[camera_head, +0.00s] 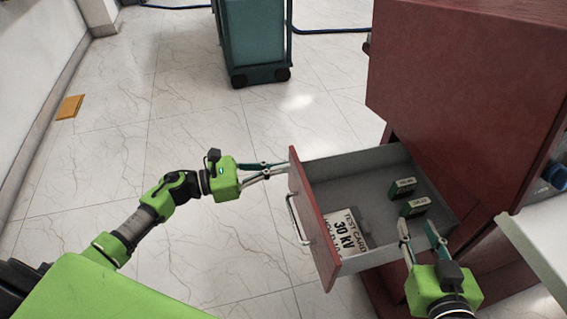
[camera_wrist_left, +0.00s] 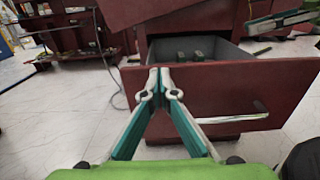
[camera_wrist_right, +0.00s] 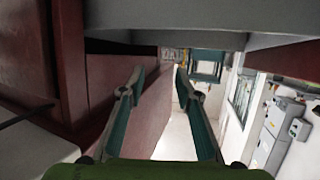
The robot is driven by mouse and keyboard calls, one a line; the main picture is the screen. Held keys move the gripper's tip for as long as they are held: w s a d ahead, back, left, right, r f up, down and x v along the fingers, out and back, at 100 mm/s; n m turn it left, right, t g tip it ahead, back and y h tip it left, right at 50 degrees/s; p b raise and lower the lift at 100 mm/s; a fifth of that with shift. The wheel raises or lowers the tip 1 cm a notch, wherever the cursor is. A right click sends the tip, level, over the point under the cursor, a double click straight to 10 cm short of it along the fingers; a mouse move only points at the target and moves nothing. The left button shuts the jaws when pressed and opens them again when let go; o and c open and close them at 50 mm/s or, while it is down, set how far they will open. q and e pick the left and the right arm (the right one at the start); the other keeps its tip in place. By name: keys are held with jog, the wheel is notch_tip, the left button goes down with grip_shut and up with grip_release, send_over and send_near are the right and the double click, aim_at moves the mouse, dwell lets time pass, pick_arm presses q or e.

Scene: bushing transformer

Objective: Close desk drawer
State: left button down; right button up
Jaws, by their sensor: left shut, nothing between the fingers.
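The desk drawer (camera_head: 345,165) is pulled out of the dark red desk (camera_head: 470,70). It has a grey interior, a red front panel (camera_head: 313,220) and a silver handle (camera_head: 297,220). The panel also shows in the left wrist view (camera_wrist_left: 215,95), with the handle (camera_wrist_left: 235,117) on its right part. My left gripper (camera_head: 286,168) is shut and empty, its tips at the far end of the panel, near its upper edge; whether they touch is unclear. My right gripper (camera_head: 418,226) is open with nothing between its fingers, beside the drawer's near side wall. Grey drawer surfaces (camera_wrist_right: 190,40) fill the top of the right wrist view.
A teal cart (camera_head: 252,45) stands at the back. A white surface (camera_head: 540,235) juts in at right. Tiled floor before the drawer is clear.

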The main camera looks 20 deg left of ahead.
pick_arm(q)
jog(key=shift+w+d, duration=0.35)
jog(key=shift+d, duration=0.1)
pick_arm(e)
jog(key=shift+s+d+f+g, duration=0.2)
jog(key=shift+s+f+g, duration=0.15)
jog(key=shift+f, duration=0.4)
pick_arm(q)
jog(key=shift+d, duration=0.1)
